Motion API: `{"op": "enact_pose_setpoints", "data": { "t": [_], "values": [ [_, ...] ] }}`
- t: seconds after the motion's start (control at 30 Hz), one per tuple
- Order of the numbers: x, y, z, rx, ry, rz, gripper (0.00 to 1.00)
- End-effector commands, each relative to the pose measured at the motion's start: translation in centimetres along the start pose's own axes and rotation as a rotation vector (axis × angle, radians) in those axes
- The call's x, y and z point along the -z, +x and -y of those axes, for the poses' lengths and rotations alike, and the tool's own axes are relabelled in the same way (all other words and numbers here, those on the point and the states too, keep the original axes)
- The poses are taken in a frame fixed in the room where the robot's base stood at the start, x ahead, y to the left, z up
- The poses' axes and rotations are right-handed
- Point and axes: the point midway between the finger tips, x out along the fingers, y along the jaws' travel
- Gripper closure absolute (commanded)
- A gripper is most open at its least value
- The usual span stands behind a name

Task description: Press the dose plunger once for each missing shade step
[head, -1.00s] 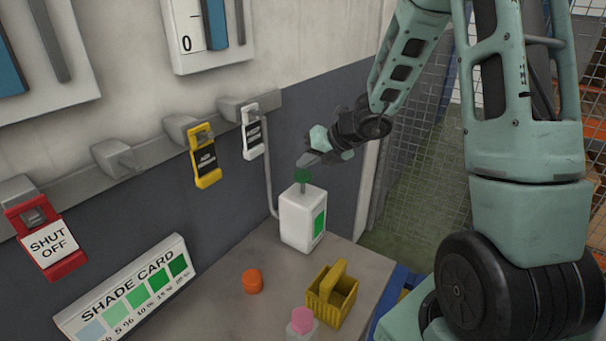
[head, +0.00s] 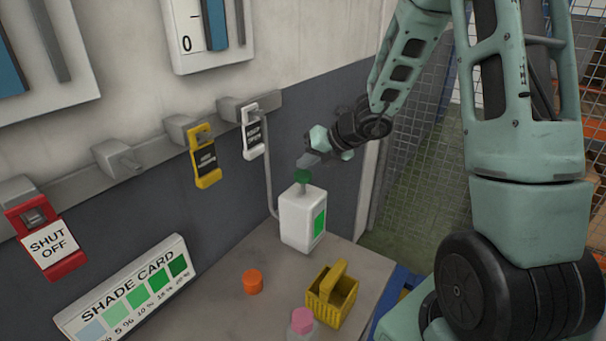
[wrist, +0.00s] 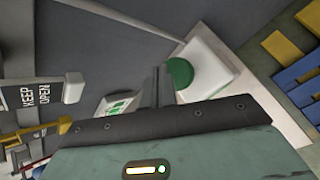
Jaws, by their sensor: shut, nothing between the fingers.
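The white dose bottle (head: 297,226) stands upright on the bench and has a bright green patch on one side. Its green plunger head (head: 302,178) sits on a short stem on top. The head shows as a green disc (wrist: 180,73) in the wrist view. My gripper (head: 306,160) is shut and empty, its fingertips just above the plunger head. In the wrist view the closed fingers (wrist: 160,85) overlap the disc's edge; I cannot tell whether they touch it. The shade card (head: 125,297) leans at the lower left, with a row of swatches from pale blue to dark green.
An orange cap (head: 253,281), a yellow basket (head: 325,310) and a pink-topped bottle (head: 302,320) stand on the bench (head: 222,305). A red shut-off tag (head: 48,247), a yellow tag (head: 206,165) and a white tag (head: 254,137) hang on the wall rail. Wire mesh stands behind my arm.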

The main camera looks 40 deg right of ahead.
Motion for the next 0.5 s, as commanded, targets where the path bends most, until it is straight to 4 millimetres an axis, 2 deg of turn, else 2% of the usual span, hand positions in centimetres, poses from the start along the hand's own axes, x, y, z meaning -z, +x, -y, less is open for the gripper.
{"op": "enact_pose_setpoints", "data": {
  "t": [0.5],
  "values": [
    [0.4,0.54,0.4,0.0,0.0,0.0,1.0]
  ]
}}
